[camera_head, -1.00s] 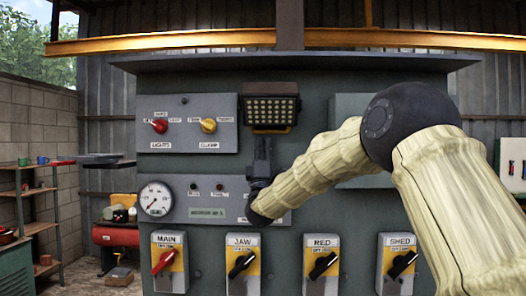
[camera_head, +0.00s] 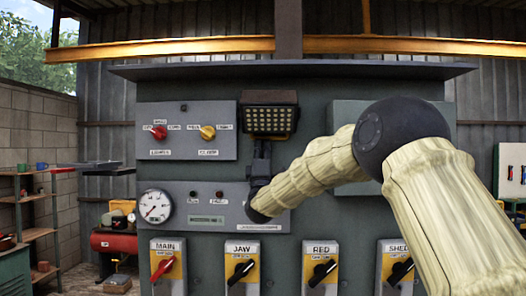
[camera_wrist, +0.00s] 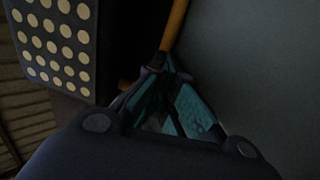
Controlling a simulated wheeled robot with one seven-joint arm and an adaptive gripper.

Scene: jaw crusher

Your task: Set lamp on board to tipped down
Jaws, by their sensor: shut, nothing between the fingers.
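The lamp (camera_head: 269,119) is a dark, boxy floodlight with a grid of pale round lights, mounted high in the middle of the board (camera_head: 310,155). Its face points outward towards me. Its lit face also fills the upper left of the wrist view (camera_wrist: 58,40). A yellow-orange bar (camera_wrist: 174,25) runs up beside the lamp there. My gripper (camera_head: 262,146) is upright just below the lamp, in front of the board. In the wrist view its teal-padded fingers (camera_wrist: 160,73) are shut, with the tips at the bar's lower end. I cannot tell whether they touch it.
A light and clamp switch panel (camera_head: 187,131) is left of the lamp. A gauge (camera_head: 154,206) sits lower left. Several rotary switches, including MAIN (camera_head: 167,266) and JAW (camera_head: 242,268), line the bottom. A raised grey panel (camera_head: 343,120) is right, partly behind my arm.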

